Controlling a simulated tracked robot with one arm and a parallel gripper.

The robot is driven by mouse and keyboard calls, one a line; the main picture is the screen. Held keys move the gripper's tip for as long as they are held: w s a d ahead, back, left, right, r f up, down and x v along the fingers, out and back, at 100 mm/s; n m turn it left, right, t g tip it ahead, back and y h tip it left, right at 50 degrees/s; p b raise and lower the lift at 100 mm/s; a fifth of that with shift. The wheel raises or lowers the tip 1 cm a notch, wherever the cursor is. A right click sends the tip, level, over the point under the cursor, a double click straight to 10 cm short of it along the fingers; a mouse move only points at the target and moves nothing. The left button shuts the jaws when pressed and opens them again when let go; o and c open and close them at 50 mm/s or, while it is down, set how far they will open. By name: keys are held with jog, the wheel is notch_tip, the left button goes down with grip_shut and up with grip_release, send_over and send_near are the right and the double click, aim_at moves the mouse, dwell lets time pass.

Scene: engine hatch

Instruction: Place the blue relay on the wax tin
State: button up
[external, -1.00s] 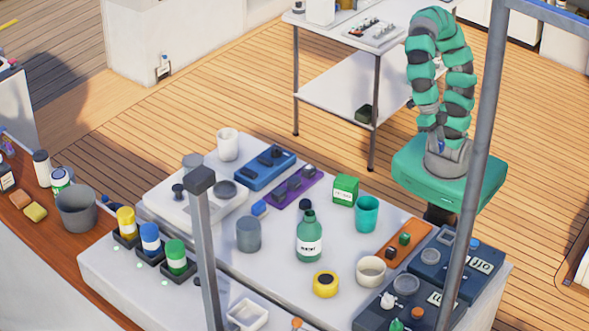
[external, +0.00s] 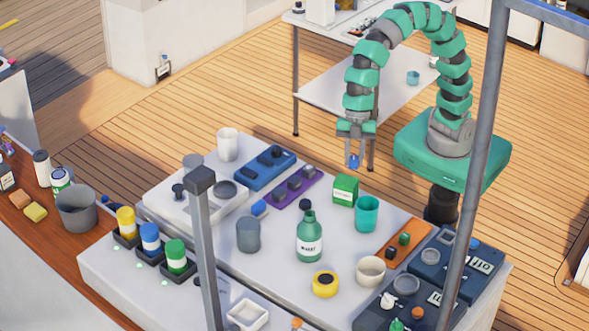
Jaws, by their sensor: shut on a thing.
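My gripper (external: 355,148) points down and is shut on the blue relay (external: 354,161), a small blue block hanging just below the fingertips. It is in the air behind the bench, above and slightly right of the green box. A squat round yellow tin (external: 326,291) with a dark centre on its top stands near the middle front of the bench. It may be the wax tin, but I cannot read a label on it. The gripper is well above and behind this tin. Nothing is seen resting on the tin.
A green bottle (external: 310,240), a teal cup (external: 367,214), a green box (external: 345,190) and a cream bowl (external: 371,271) stand around the yellow tin. A grey post (external: 205,250) rises at the front. Some white bench (external: 285,275) is bare left of the tin.

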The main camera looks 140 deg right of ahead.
jog(key=w+d+f+m+h+p, duration=0.2)
jog(key=w+d+m+p, duration=0.35)
jog(key=w+d, duration=0.6)
jog(key=p, duration=0.3)
send_over(246, 225)
jog(key=s, duration=0.1)
jog(key=shift+m, duration=0.35)
notch_tip(246, 225, down, 7)
jog(key=shift+s+r, duration=0.1)
jog(key=shift+s, duration=0.05)
jog(key=shift+f+p, duration=0.65)
jog(key=shift+f, duration=1.2)
jog(key=o, duration=1)
jog(key=shift+r, duration=0.15)
